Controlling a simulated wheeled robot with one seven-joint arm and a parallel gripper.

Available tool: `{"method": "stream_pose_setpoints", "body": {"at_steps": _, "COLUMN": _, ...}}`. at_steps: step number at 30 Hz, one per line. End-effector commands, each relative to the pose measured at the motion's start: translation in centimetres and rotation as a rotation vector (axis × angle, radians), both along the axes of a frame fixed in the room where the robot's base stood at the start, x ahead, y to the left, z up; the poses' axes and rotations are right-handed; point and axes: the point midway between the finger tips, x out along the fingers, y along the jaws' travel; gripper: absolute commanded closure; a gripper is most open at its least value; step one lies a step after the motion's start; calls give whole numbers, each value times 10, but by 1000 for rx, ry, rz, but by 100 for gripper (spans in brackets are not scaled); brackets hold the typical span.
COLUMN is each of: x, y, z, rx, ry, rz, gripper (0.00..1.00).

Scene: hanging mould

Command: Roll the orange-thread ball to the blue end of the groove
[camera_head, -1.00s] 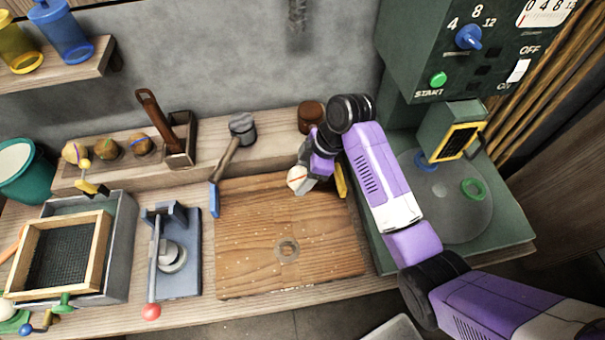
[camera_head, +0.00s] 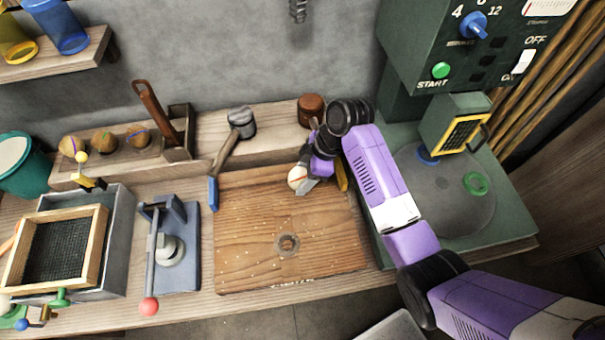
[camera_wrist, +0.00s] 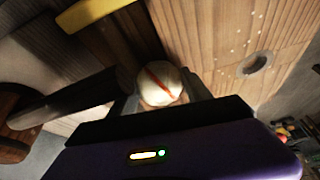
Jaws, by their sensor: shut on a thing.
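A pale ball with an orange-red stripe (camera_wrist: 161,84) is between the fingers of my gripper (camera_wrist: 160,100) in the wrist view. In the head view the ball (camera_head: 297,177) shows at the tip of my gripper (camera_head: 303,184), over the back right part of the wooden board. My gripper is shut on it. A yellow piece (camera_head: 341,176) lies at the board's right edge, just right of the gripper.
The wooden board (camera_head: 260,220) has a round hole (camera_head: 287,244) and is otherwise largely clear. A press (camera_head: 171,250) and a framed sieve (camera_head: 58,248) stand left. A green machine (camera_head: 500,215) stands right.

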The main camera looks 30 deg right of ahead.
Motion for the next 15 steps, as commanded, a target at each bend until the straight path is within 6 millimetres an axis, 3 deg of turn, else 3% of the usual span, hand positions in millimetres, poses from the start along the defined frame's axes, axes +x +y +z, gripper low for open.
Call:
{"method": "stream_pose_setpoints", "body": {"at_steps": 4, "x": 0, "y": 0, "z": 0, "rx": 0, "ry": -1, "rz": 0, "gripper": 96}}
{"method": "stream_pose_setpoints", "body": {"at_steps": 5, "x": 0, "y": 0, "z": 0, "rx": 0, "ry": -1, "rz": 0, "gripper": 37}}
{"method": "stream_pose_setpoints", "body": {"at_steps": 8, "x": 0, "y": 0, "z": 0, "rx": 0, "ry": -1, "rz": 0, "gripper": 18}}
{"method": "stream_pose_setpoints", "body": {"at_steps": 15, "x": 0, "y": 0, "z": 0, "rx": 0, "ry": 0, "rz": 0, "gripper": 18}}
